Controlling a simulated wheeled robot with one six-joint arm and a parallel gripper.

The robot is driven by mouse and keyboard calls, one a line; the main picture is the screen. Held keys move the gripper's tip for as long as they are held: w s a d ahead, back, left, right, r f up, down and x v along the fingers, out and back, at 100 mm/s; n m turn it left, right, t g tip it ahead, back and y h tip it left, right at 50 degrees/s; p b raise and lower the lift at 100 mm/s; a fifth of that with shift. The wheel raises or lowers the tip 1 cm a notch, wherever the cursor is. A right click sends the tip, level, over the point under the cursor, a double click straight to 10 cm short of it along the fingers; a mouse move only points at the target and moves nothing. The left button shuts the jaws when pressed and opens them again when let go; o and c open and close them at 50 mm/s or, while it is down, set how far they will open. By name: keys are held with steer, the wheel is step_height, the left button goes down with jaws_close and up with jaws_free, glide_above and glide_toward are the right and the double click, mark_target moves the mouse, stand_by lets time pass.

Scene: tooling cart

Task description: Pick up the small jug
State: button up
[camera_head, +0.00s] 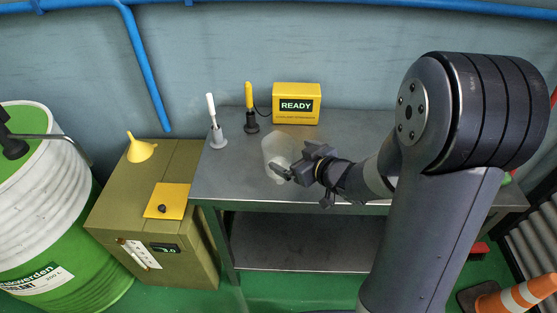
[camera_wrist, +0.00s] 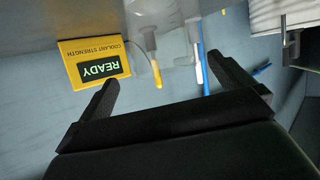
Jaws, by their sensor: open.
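The small jug (camera_head: 275,146) is translucent and pale and stands on the grey metal cart top. In the wrist view the clear jug (camera_wrist: 172,32) shows at the top of the picture, roughly between the lines of my fingers. My gripper (camera_head: 284,173) is at the jug's front right side in the head view, and it covers part of the jug. In the wrist view my gripper (camera_wrist: 163,72) has its two dark fingers wide apart with nothing held between them. I cannot tell whether a finger touches the jug.
Behind the jug are a yellow READY box (camera_head: 297,104), a yellow-handled probe in a dark stand (camera_head: 251,122) and a white one in a grey stand (camera_head: 217,138). Left of the cart (camera_head: 225,180) is an olive cabinet (camera_head: 112,215) with a yellow funnel (camera_head: 140,149). The cart top's left front is clear.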

steer(key=x, duration=0.5)
steer(key=shift+s+a+f, duration=0.1)
steer(key=shift+a+f, duration=0.05)
steer(key=shift+a, duration=0.05)
steer(key=c, duration=1.1)
